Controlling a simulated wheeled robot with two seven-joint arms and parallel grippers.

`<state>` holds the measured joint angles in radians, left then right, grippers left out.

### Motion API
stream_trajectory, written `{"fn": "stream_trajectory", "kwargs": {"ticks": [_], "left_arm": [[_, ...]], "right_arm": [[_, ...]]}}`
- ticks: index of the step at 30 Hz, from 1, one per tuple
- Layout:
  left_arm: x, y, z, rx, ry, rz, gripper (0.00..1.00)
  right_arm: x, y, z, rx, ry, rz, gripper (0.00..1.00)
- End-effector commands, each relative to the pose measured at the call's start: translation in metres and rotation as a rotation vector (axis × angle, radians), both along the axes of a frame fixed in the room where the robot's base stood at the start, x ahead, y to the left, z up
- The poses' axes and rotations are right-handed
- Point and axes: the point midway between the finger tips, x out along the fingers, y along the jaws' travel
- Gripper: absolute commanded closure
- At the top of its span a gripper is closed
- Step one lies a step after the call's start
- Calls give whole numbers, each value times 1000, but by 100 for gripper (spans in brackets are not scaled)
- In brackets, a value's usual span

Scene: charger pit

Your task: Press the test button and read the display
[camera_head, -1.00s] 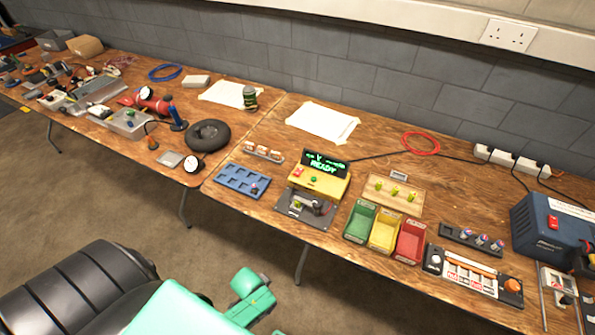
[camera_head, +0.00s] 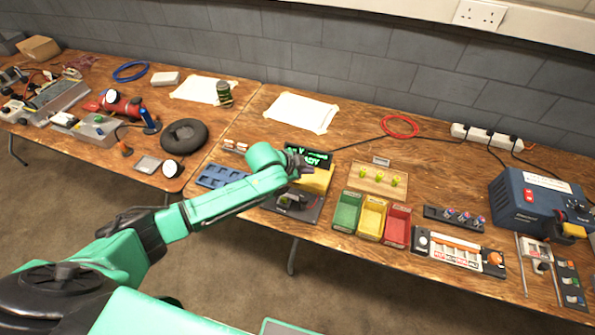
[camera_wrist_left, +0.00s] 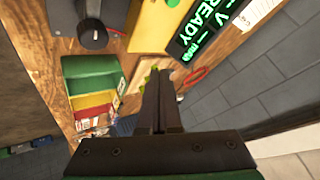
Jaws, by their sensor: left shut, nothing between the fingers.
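The yellow tester box (camera_head: 318,182) stands on the wooden bench, with its dark display (camera_head: 318,158) at the back, partly covered by my arm. In the left wrist view the display (camera_wrist_left: 203,30) shows green text that reads "READY" and "V" with a dash. The yellow box (camera_wrist_left: 155,28) shows there at the top. My left gripper (camera_head: 304,168) is over the box, with its fingers in front of the display. In the left wrist view its fingers (camera_wrist_left: 160,90) are shut and empty. I cannot make out the test button; its contact with the fingers cannot be told. My right gripper is out of view.
The black fixture (camera_head: 298,204) sits before the box, and the blue tray (camera_head: 222,176) is to its left. Green (camera_head: 346,211), yellow and red bins and a wooden board with yellow-green pieces (camera_head: 378,180) stand to the right. A red cable ring (camera_head: 400,126) lies behind.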

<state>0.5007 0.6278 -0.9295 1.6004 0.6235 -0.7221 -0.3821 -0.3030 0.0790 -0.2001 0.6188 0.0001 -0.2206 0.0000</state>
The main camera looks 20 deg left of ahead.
Motion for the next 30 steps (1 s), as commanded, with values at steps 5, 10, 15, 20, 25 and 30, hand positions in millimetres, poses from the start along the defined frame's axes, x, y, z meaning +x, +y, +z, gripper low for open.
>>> {"fn": "stream_trajectory", "kwargs": {"ticks": [5, 10, 15, 20, 25, 30], "left_arm": [[39, 43, 25, 77, -88, -30, 100], [47, 54, 32, 92, -107, -33, 100], [47, 54, 32, 91, -107, -32, 100], [47, 53, 29, 91, -107, -32, 100], [47, 53, 12, 90, -107, -33, 100], [47, 53, -14, 90, -107, -32, 100]], "right_arm": [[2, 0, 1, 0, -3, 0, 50], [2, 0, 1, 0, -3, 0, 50], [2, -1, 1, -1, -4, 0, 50], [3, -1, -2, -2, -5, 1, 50], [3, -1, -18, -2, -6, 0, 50], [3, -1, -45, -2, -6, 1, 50]]}}
